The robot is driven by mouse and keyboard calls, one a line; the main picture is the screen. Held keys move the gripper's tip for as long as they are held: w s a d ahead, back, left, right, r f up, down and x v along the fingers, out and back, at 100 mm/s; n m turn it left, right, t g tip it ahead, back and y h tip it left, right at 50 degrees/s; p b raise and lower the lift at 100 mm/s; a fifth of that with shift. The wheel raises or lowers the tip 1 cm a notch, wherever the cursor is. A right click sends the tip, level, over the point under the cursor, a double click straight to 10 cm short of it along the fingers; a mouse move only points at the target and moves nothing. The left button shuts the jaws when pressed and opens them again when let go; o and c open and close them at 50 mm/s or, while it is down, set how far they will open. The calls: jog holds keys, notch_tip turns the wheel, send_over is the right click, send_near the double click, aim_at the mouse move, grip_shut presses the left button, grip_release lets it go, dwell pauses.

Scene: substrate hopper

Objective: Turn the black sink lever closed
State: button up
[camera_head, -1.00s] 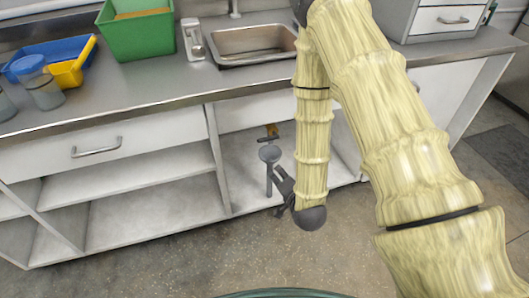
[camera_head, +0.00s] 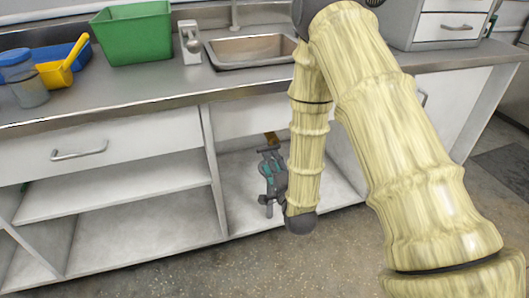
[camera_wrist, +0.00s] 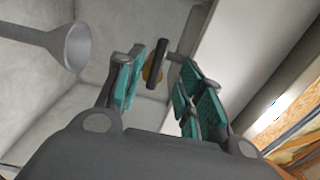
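The black lever (camera_wrist: 156,63) is a short dark bar on a brass valve (camera_wrist: 152,74) under the sink. In the wrist view it stands between my fingertips and a little beyond them, with no clear contact. In the head view the brass valve (camera_head: 271,137) shows just above my gripper, and the lever (camera_head: 268,149) is a small dark bar below it. My gripper (camera_wrist: 160,66) is open, with teal pads on both sides of the lever. In the head view my gripper (camera_head: 271,163) reaches into the open cabinet, partly hidden by my arm.
A grey funnel-shaped drain piece (camera_wrist: 72,45) is left of my fingers. The sink (camera_head: 250,48) is set in the counter above. A cabinet divider (camera_head: 212,165) stands to the left, and the cabinet floor (camera_head: 243,215) is bare.

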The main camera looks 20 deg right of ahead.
aim_at(265, 147)
jog(key=w+b, duration=0.1)
jog(key=w, duration=0.6)
jog(key=shift+w+a, duration=0.15)
jog(key=shift+w, duration=0.2)
grip_shut()
